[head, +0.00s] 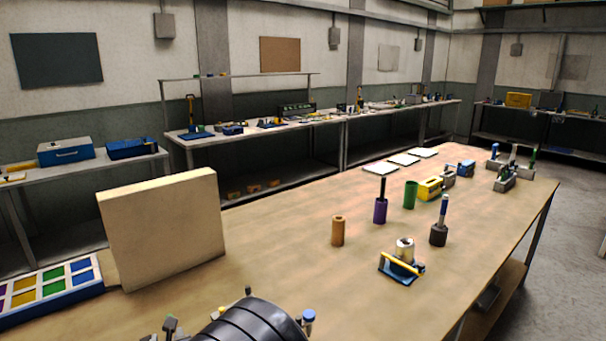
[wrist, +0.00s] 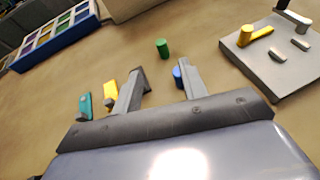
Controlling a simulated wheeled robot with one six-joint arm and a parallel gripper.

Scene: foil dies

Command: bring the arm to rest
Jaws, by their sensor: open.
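My gripper (wrist: 160,66) shows in the wrist view with its two fingers spread apart. Only bare table shows between them, so it is open and empty. A green cylinder (wrist: 162,48) stands just beyond the fingertips. A blue cylinder (wrist: 177,76) is partly hidden by the right finger. A yellow piece (wrist: 109,89) and a teal piece (wrist: 86,106) are left of the left finger. In the head view a dark rounded part of my arm (head: 250,325) shows at the bottom edge; the gripper cannot be made out there.
A tray with coloured compartments (head: 50,290) and an upright beige board (head: 165,230) stand at left. A grey plate with pegs (wrist: 270,60) is at right in the wrist view. An orange cylinder (head: 338,231) and a blue-yellow tool (head: 401,268) stand on the wooden table (head: 290,270).

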